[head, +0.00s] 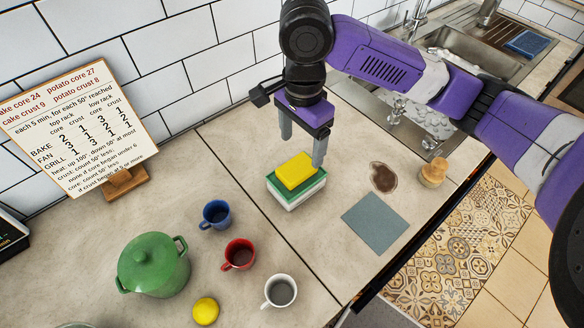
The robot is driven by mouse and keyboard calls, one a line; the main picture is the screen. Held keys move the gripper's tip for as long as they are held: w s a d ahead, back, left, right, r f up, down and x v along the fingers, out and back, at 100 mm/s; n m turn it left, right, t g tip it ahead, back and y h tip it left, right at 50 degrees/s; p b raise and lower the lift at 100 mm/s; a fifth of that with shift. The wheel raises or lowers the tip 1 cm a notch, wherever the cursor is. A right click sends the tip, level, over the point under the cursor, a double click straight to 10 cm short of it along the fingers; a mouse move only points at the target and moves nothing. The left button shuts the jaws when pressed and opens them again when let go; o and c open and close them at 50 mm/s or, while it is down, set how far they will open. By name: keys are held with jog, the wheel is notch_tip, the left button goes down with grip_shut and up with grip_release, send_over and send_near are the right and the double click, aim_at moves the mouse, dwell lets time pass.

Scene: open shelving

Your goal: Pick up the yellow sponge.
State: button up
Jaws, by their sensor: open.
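The yellow sponge (297,170) is a small block lying on top of a green-topped, white-sided block (296,192) on the counter. My gripper (303,152) points down from above, with its two grey fingers apart. One finger shows to the upper left of the sponge and the other at its right side. The right fingertip reaches about the height of the sponge in the picture. I cannot tell whether either finger touches it. Nothing is held.
A blue cup (215,215), red cup (239,254), white cup (280,290), green pot (153,265) and yellow round thing (206,311) stand at the left. At the right are a blue-grey cloth (376,223), a brown spill (383,177), a wooden-topped object (433,173) and the sink (452,65).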

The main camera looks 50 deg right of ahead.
aim_at(299, 166)
jog(key=shift+w+a+f+p, duration=0.1)
jog(key=shift+f+p, duration=0.1)
jog(key=shift+f, duration=1.75)
jog(key=shift+w+f+p, duration=0.1)
jog(key=shift+f+p, duration=0.05)
jog(key=shift+f, duration=1.8)
jog(key=shift+c, duration=0.2)
jog(key=c, duration=1.4)
notch_tip(299, 166, up, 20)
jog(key=shift+r+p, duration=0.1)
jog(key=shift+p, duration=0.25)
